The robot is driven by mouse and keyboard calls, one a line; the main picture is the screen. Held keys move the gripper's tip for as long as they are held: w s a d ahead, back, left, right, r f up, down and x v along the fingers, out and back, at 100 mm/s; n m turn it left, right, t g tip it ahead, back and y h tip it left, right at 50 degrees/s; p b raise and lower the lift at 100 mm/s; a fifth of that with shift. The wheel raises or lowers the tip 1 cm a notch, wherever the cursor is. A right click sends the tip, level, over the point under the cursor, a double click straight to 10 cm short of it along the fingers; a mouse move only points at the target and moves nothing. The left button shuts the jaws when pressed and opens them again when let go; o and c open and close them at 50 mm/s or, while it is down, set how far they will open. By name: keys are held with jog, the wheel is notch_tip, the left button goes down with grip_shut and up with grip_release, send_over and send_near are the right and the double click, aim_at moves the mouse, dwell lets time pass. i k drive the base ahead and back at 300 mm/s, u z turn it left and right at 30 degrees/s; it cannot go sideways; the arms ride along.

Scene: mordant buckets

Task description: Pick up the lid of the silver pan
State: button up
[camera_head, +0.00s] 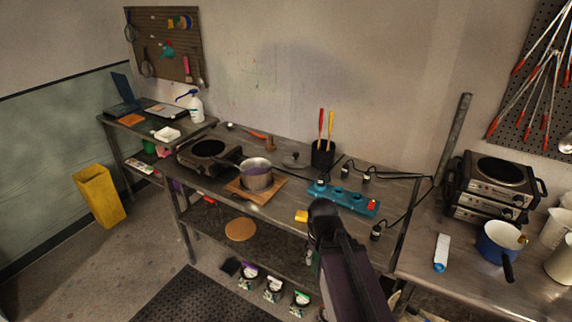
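The silver pan (257,179) stands upright on a wooden board on the metal workbench, left of the picture's middle. Its inside shows a purple tint, and its top is uncovered. A flat, round lid with a small knob (295,160) lies on the bench behind and to the right of the pan, apart from it. A dark part of my arm rises from the bottom edge, right of the pan. I cannot make out any gripper fingers, and nothing touches the pan or the lid.
A black holder with red and yellow handles (323,154) stands just right of the lid. A blue power strip (343,198) with cables lies in front of it. A hot plate (208,153) is left of the pan. A hammer (265,140) lies behind.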

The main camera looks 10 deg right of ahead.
aim_at(294, 160)
jog(key=z, duration=0.15)
jog(key=i, duration=0.9)
jog(key=u, duration=0.1)
